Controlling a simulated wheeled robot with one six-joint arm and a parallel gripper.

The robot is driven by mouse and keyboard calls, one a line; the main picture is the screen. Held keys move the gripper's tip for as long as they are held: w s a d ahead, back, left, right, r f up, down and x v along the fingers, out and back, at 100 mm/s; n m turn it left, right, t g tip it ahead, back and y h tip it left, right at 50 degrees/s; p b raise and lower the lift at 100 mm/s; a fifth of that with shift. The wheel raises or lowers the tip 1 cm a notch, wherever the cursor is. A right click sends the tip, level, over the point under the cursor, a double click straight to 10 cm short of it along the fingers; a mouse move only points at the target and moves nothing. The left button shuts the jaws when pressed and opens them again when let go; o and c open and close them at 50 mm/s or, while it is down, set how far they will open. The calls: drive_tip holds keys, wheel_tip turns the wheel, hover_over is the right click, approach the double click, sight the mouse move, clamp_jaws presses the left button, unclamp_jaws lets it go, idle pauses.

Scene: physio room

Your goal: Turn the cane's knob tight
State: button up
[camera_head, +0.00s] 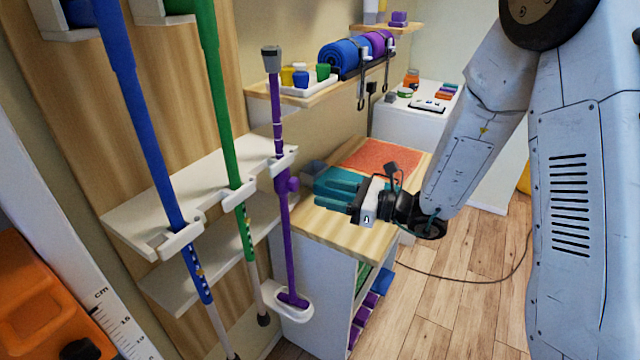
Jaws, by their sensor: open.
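A purple cane (284,225) stands upright in a white holder on the wall rack, its grey-capped top up and its foot in a white cup. A purple knob (293,184) sticks out from the right side of its shaft, just below the holder. My gripper (318,190) has teal fingers and is open and empty. It is to the right of the knob, pointing left towards it, with a small gap between in the picture. I cannot tell the gap in depth or how tight the knob is.
A blue cane (146,130) and a green cane (222,110) stand to the left in the same rack (125,222). A wooden-topped cabinet (352,234) lies below my gripper. A shelf (262,90) behind holds cups and rolled mats (340,57).

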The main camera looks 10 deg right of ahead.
sight(294, 185)
drive_tip(key=x, duration=0.7)
drive_tip(key=c, duration=1)
